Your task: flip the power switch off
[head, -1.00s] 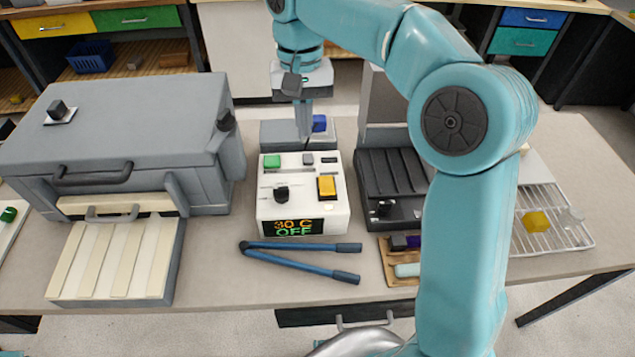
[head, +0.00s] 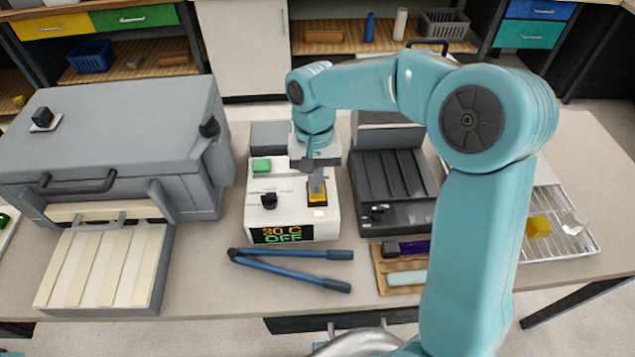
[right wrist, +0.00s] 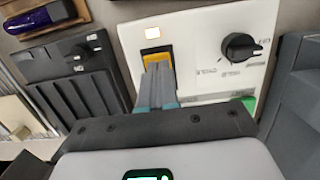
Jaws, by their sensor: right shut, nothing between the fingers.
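The white control box (head: 262,222) stands mid-table, with a green button (head: 262,166), a black knob (head: 269,200) and a display (head: 282,234) reading "30 C OFF". The yellow power switch (head: 317,197) is on its right side, partly hidden by my right gripper (head: 317,186). My right gripper is shut and empty, pointing down with its fingertips at the switch. In the right wrist view the fingers (right wrist: 160,78) overlap the yellow switch (right wrist: 154,58); a small light (right wrist: 152,33) is lit beside it. Whether they touch is hard to tell. My left gripper is not in view.
A large grey furnace (head: 110,140) with a slatted shelf stands left. Blue-handled tongs (head: 295,268) lie in front of the box. A black ribbed unit (head: 395,180) stands close right, with a wire rack (head: 560,225) farther right.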

